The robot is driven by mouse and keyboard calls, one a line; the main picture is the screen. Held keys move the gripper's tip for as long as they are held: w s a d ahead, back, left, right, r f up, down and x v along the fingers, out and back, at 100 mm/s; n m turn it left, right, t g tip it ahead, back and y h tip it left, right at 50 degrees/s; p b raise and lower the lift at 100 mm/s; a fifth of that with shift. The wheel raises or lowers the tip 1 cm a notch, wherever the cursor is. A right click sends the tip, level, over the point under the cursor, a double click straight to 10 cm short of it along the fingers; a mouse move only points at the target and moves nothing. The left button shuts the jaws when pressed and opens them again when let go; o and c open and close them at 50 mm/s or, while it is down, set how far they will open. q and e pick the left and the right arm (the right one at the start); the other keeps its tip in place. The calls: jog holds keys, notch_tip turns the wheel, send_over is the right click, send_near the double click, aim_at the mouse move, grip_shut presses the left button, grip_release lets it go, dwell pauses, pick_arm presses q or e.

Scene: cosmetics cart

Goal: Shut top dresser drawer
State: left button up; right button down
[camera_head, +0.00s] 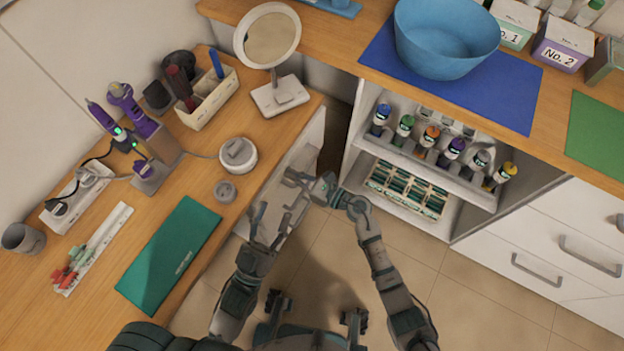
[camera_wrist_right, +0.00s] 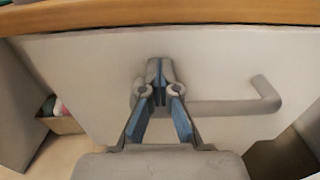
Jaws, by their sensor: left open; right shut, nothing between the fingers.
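The top dresser drawer (camera_head: 308,143) has a white front under the edge of the left wooden top. In the right wrist view its front (camera_wrist_right: 75,75) fills the picture just below the wood edge, with a grey bar handle (camera_wrist_right: 265,98). I cannot tell whether a gap is left behind the front. My right gripper (camera_head: 298,180) is shut and empty, pointing at the front; in the wrist view its fingertips (camera_wrist_right: 160,80) are at the handle's left end, and contact is unclear. My left gripper (camera_head: 269,230) is open and empty, lower and nearer my body.
The left wooden top (camera_head: 190,180) holds a mirror (camera_head: 272,40), a white round jar (camera_head: 238,155) and a green mat (camera_head: 170,255). An open shelf (camera_head: 415,160) with bottles stands to the right. Tiled floor (camera_head: 330,250) is free between the furniture.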

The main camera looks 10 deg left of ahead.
pick_arm(q)
jog(key=shift+s+d+r+t+h+b, duration=0.15)
jog(key=shift+s+d+r+t+b, duration=0.15)
jog(key=shift+s+r+t, duration=0.2)
jog(key=shift+s+d+r+t+h+b, duration=0.15)
jog(key=shift+s+d+r+t, duration=0.2)
jog(key=shift+r+t, duration=0.25)
pick_arm(e)
jog(key=x, duration=0.3)
jog(key=shift+d+r, duration=0.1)
jog(key=shift+w, duration=0.1)
jog(key=shift+d, duration=0.15)
